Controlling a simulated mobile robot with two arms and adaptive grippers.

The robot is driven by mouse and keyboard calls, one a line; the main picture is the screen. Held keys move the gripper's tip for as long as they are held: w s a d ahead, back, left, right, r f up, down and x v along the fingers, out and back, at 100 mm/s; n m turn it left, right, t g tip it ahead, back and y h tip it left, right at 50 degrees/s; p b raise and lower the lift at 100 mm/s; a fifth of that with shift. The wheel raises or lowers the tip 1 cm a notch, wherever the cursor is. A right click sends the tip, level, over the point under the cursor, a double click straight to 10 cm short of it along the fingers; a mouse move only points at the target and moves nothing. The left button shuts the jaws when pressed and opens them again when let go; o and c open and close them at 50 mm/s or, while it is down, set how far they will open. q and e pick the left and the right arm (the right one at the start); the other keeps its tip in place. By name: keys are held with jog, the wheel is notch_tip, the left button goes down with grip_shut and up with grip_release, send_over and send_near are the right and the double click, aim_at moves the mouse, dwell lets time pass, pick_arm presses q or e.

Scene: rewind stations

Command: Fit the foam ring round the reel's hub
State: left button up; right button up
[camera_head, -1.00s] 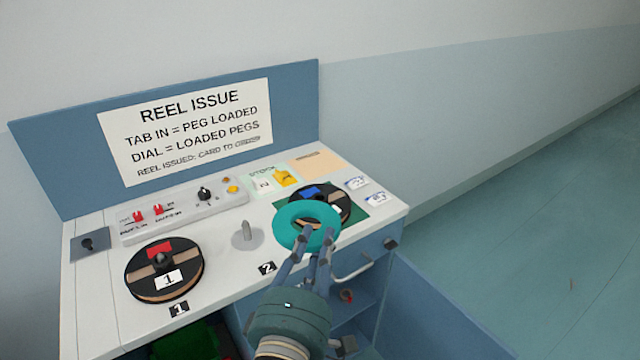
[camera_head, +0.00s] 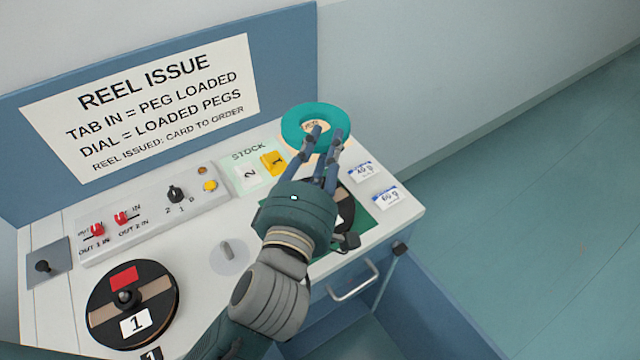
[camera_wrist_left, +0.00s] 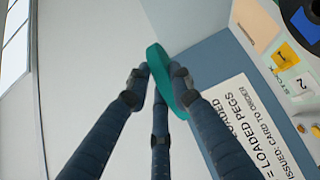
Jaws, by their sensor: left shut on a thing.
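The teal foam ring (camera_head: 296,122) is held up near the counter's back right corner in the head view. My left gripper (camera_head: 322,140) is shut on its near side. In the left wrist view the ring (camera_wrist_left: 158,62) is seen edge-on between the fingertips (camera_wrist_left: 160,82). A black reel (camera_head: 345,212) lies on the green mat (camera_head: 364,224), mostly hidden under my gripper and arm; its hub is hidden. Another black reel (camera_head: 160,305), with a red patch and a "1" label, lies at the left. My right gripper is not in view.
An empty peg on a grey disc (camera_head: 228,256) stands between the reels. A switch panel (camera_head: 150,215) and stock cards (camera_head: 262,168) lie behind. Two weight labels (camera_head: 385,198) are at the right. The sign board (camera_head: 285,65) rises at the back.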

pick_arm(q)
jog(key=f+b, duration=0.1)
jog(key=f, duration=0.3)
jog(key=s+f+b, duration=0.1)
jog(key=f+b, duration=0.1)
jog(key=f, duration=0.3)
jog(key=f+b, duration=0.1)
jog(key=f, duration=0.4)
jog(key=shift+s, duration=0.15)
jog(key=shift+s+f+b, duration=0.1)
jog(key=shift+f+b, duration=1.4)
jog(key=shift+f, duration=1)
jog(key=shift+f, duration=0.15)
